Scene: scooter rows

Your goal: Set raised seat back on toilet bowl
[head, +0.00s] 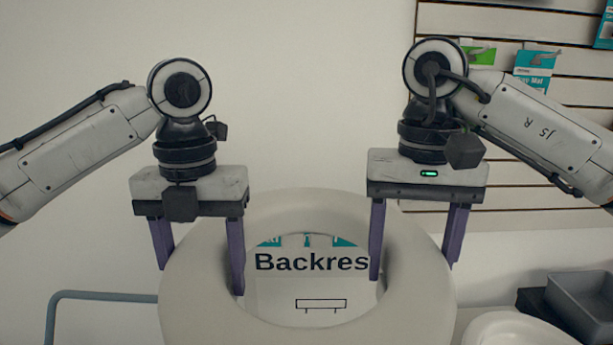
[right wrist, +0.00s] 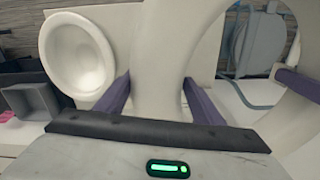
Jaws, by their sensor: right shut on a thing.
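The raised seat is a thick off-white ring (head: 420,310) in the lower middle of the head view, apart from the bowl; it also shows close up in the right wrist view (right wrist: 155,60). My right gripper (head: 414,268) is shut on its right side, one finger in the hole and one outside. My left gripper (head: 200,280) has its fingers on both sides of the ring's left side; whether they press on it I cannot tell. The white toilet bowl (head: 515,330) is at the lower right, partly cut off, and shows whole in the right wrist view (right wrist: 78,58).
A sign reading "Backres" (head: 312,262) shows through the seat's hole. Grey bins (head: 585,300) stand beside the bowl at the right. A blue-grey rail (head: 100,295) is at the lower left. A slatted wall panel (head: 510,215) with hanging packages is behind my right arm.

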